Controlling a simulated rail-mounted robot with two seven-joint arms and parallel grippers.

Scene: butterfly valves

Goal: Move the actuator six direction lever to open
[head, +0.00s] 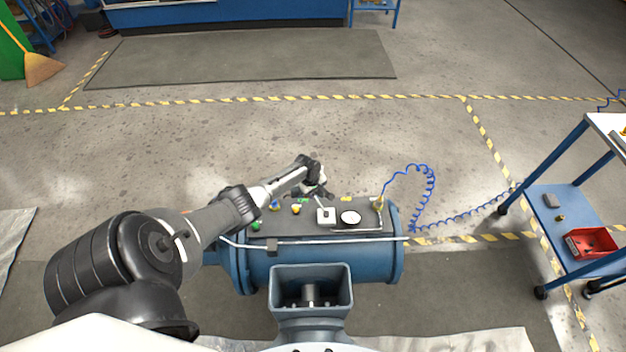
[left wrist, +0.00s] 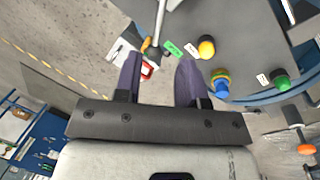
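In the left wrist view a lever (left wrist: 160,20) shows as a thin metal rod with a dark end. In the head view my left gripper (head: 319,190) is over the panel's far edge, small and partly hidden. My right gripper is not in view.
A blue cylindrical tank (head: 330,262) carries the panel. Yellow (left wrist: 206,46), blue (left wrist: 220,82) and green (left wrist: 281,80) knobs stand close to the left gripper. A coiled blue hose (head: 428,185) rises at the tank's right. A cart (head: 570,225) stands far right.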

